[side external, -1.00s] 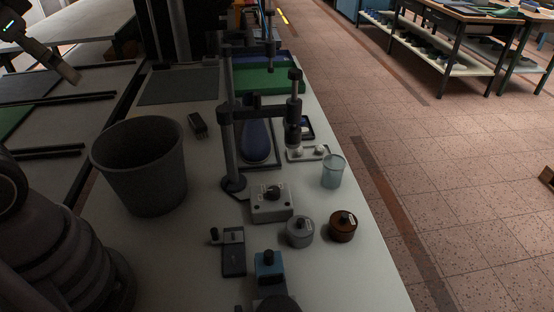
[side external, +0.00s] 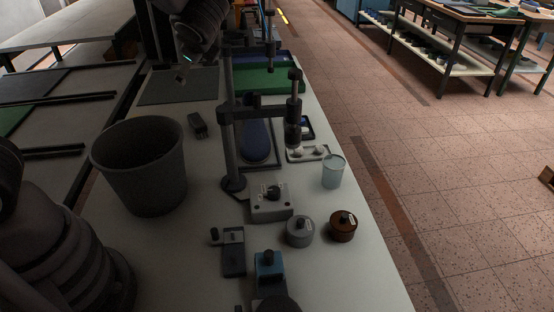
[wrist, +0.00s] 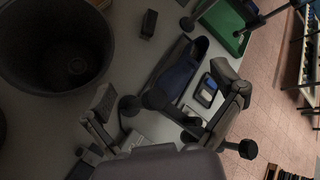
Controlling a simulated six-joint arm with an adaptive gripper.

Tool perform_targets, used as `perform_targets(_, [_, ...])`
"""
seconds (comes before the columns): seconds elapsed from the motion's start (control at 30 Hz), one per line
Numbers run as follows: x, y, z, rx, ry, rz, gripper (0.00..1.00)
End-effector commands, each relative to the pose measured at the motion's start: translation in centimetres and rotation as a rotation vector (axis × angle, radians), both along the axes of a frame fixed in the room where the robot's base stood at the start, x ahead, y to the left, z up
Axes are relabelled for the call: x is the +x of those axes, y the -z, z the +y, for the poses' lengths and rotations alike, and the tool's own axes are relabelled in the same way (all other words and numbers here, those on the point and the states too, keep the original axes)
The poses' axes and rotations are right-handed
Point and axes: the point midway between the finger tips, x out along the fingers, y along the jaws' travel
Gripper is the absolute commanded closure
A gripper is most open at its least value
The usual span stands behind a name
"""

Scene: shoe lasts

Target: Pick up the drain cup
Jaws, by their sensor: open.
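The drain cup, which I take to be the pale translucent cup (side external: 333,172), stands upright near the right edge of the bench in the side view. I cannot make it out in the wrist view. My gripper (wrist: 163,88) is open and empty in the wrist view, with its two fingers spread wide above the bench. In the side view my wrist is at the upper left, at the far part of the bench, well away from the cup. The fingers are too dark to make out there.
A large dark bin (side external: 140,165) stands at the bench's left. A post stand (side external: 231,150) rises over a blue shoe last (side external: 256,140), between my wrist and the cup. A grey round pot (side external: 299,231) and a brown one (side external: 343,226) sit in front of the cup.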

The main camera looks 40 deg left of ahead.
Motion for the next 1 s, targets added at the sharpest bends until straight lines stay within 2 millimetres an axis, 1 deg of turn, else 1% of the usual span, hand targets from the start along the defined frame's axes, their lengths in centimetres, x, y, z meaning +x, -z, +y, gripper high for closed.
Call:
perform_targets(0.03, [2.2, 2.0, -2.0, 0.095, 0.116, 0.045, 0.06])
perform_targets(0.07, [3.5, 3.0, -3.2, 0.151, 0.189, 0.062, 0.06])
perform_targets(0.1, [5.1, 4.5, -5.0, 0.224, 0.289, 0.085, 0.06])
perform_targets(0.17, [7.1, 7.1, -7.9, 0.331, 0.441, 0.115, 0.06])
perform_targets(0.2, [8.2, 9.0, -10.0, 0.398, 0.543, 0.134, 0.06])
perform_targets(0.23, [8.8, 10.5, -11.6, 0.445, 0.618, 0.145, 0.06])
perform_targets(0.27, [9.3, 12.0, -13.2, 0.488, 0.691, 0.157, 0.06])
perform_targets(0.3, [9.7, 14.0, -15.2, 0.541, 0.784, 0.168, 0.06])
perform_targets(0.4, [9.9, 18.4, -19.4, 0.645, 0.979, 0.186, 0.06])
perform_targets(0.5, [9.6, 21.5, -22.2, 0.708, 1.114, 0.195, 0.06])
perform_targets(0.6, [9.3, 23.2, -23.5, 0.739, 1.184, 0.198, 0.06])
perform_targets(0.67, [9.7, 23.8, -23.7, 0.746, 1.199, 0.198, 0.06])
perform_targets(0.77, [11.1, 24.4, -23.5, 0.747, 1.200, 0.197, 0.06])
perform_targets(0.9, [13.8, 25.5, -22.9, 0.746, 1.198, 0.198, 0.06])
perform_targets(1.0, [15.4, 26.2, -22.6, 0.745, 1.198, 0.198, 0.06])
